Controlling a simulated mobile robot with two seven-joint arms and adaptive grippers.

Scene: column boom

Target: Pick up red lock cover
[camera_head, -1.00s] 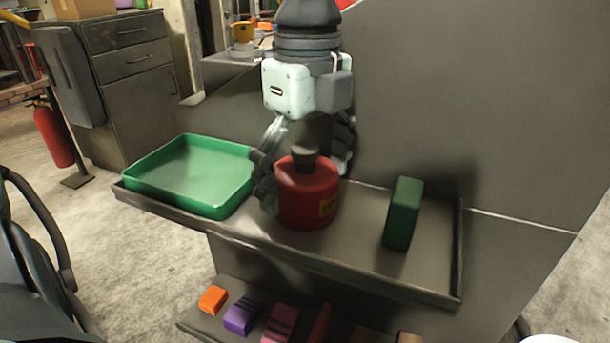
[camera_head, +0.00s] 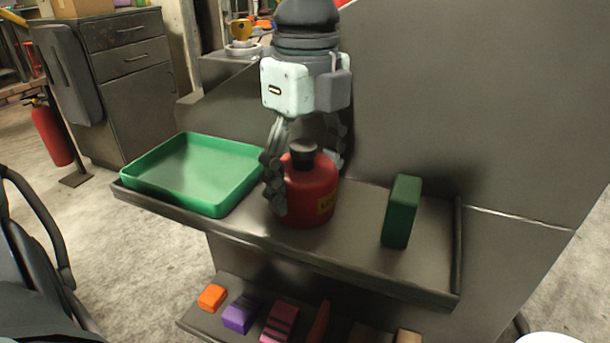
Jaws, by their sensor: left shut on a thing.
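The red lock cover (camera_head: 312,192) is a rounded red body with a dark knob on top and a yellow label low on its right side. It stands upright on the grey shelf (camera_head: 355,222). My left gripper (camera_head: 300,185) comes down from above, with its fingers around the cover. The left finger presses along the cover's left side, and the other finger is mostly hidden behind it. The gripper is shut on the cover. My right gripper does not show.
A green tray (camera_head: 228,203) lies left of the cover. A dark green block (camera_head: 402,212) stands to its right. A lower shelf holds an orange block (camera_head: 212,297), a purple block (camera_head: 239,317) and other small pieces. The shelf has a raised rim, and a grey panel rises behind.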

